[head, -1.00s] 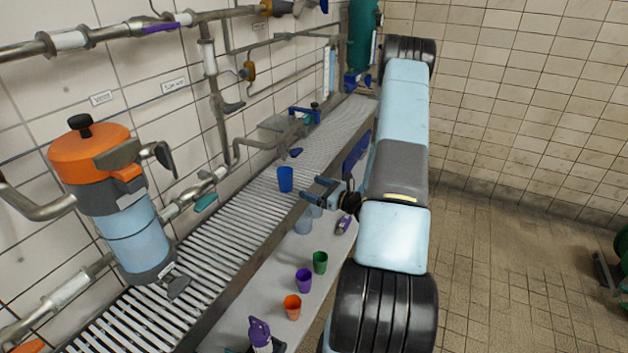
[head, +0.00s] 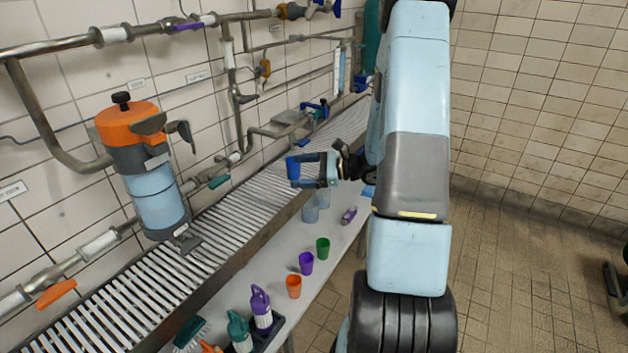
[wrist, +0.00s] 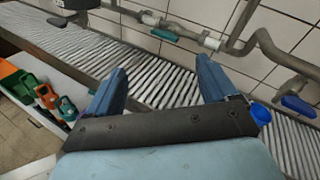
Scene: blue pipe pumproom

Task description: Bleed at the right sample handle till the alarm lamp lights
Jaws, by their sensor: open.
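My gripper (head: 302,171) is open and held over the edge of the slatted drain channel; nothing shows between its fingers in the wrist view (wrist: 158,80). A teal handle (head: 219,181) on the wall pipe is left of my gripper and apart from it; it also shows in the wrist view (wrist: 165,35). A blue handle (head: 303,143) is farther back on the pipe, also seen at the right of the wrist view (wrist: 298,107). I cannot tell which is the right sample handle. I cannot make out the alarm lamp.
An orange-topped blue canister (head: 152,175) hangs on the wall at left.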

